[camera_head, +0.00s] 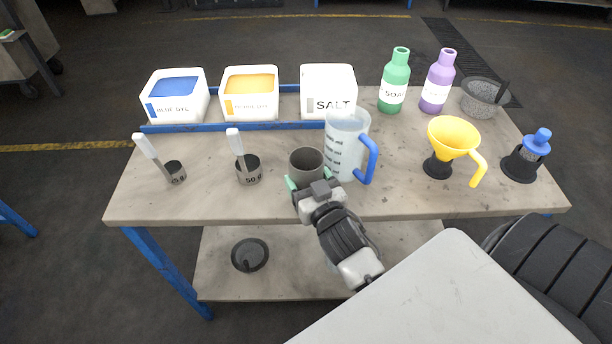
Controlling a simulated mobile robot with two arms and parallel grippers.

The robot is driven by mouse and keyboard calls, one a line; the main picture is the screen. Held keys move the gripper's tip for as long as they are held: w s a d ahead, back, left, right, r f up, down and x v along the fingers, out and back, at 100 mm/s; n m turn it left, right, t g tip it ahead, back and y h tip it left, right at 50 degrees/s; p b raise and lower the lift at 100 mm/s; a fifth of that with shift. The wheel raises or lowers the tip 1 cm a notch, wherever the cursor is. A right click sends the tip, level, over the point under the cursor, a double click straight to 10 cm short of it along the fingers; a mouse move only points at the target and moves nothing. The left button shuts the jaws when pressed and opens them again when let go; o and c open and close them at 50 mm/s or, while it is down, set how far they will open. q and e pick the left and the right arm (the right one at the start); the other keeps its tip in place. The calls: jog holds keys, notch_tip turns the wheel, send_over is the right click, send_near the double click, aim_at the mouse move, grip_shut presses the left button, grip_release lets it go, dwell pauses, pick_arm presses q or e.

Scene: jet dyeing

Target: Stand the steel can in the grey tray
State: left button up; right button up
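The steel can (306,163), a dark grey open cup, is upright on the bench, just left of the clear measuring jug. My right gripper (309,186) is at its near side, with a green fingertip by the can's lower left. The other fingertip is mostly hidden, so I cannot tell whether the fingers grip the can or stand open around it. I also cannot tell whether the can's base touches the bench. I cannot make out a grey tray for certain. A plain light grey surface (450,295) fills the lower right. My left gripper is not in view.
The jug (346,145) with a blue handle stands close to the can's right. Two scoop cups (248,170) (175,173) stand left. White bins (328,92) in a blue rack (215,127) stand behind. A yellow funnel (453,138) and bottles (394,82) stand right.

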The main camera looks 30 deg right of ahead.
jog(key=shift+w+f, duration=0.15)
jog(key=shift+w, duration=0.3)
jog(key=shift+f, duration=0.2)
jog(key=shift+s, duration=0.15)
jog(key=o, duration=0.5)
jog(key=shift+f, duration=0.15)
jog(key=o, duration=0.5)
